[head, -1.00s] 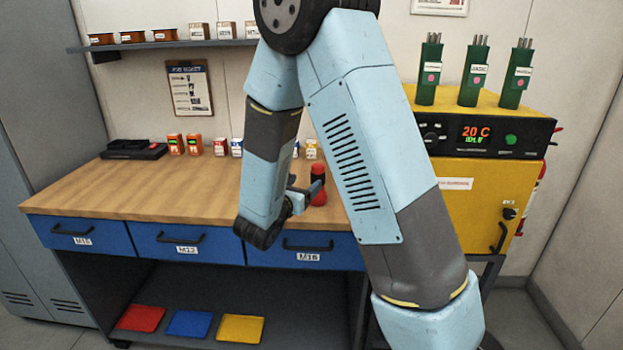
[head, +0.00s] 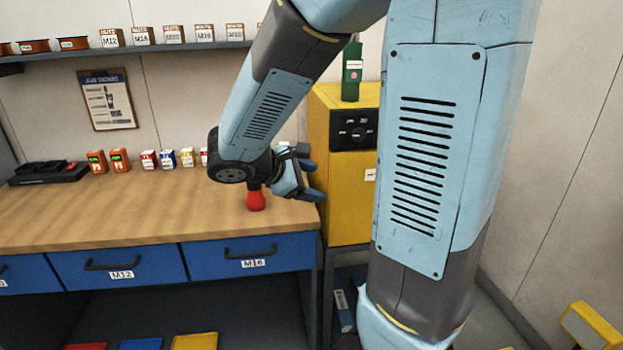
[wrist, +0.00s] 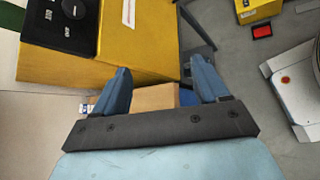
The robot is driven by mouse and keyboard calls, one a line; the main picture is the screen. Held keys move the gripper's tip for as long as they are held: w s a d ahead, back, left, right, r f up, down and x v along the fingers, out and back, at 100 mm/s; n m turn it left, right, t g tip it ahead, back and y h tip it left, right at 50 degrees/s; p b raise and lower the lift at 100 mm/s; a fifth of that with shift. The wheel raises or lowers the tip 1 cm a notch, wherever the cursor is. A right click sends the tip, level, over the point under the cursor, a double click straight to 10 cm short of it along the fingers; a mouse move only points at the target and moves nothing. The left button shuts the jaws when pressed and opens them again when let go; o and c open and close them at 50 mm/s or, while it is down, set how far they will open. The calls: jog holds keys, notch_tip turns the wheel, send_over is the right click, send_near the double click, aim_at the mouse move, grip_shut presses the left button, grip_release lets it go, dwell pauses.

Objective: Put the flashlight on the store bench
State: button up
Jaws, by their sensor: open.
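A red and black object (head: 256,201) that looks like the flashlight stands upright on the wooden bench top, near its right end. Its upper part is partly hidden by my arm. The bench (head: 130,213), with blue drawers, fills the left of the head view. A corner of its wooden top also shows between the fingers in the wrist view (wrist: 155,97). My gripper (head: 314,180) is open and empty, to the right of the red object and apart from it, by the bench's right end. In the wrist view the gripper (wrist: 160,68) has nothing between its fingertips.
A yellow oven-like cabinet (head: 345,195) stands just right of the bench, close to my gripper, with a green holder (head: 352,75) on top. Small boxes (head: 167,159) and a black charger (head: 48,172) line the bench's back. A shelf (head: 120,49) hangs above.

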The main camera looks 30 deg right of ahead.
jog(key=s+a+r+m+t+y, duration=0.1)
jog(key=s+a+r+m+y, duration=0.2)
jog(key=s+r+m+y, duration=0.1)
jog(key=s+a+r+m+t+y, duration=0.2)
jog(key=s+a+r+m+y, duration=0.1)
jog(key=s+m+y, duration=0.4)
jog(key=shift+s+r+m+t, duration=0.3)
jog(key=shift+s+r+m, duration=0.2)
jog(key=shift+s+m, duration=0.35)
jog(key=shift+w+a, duration=0.1)
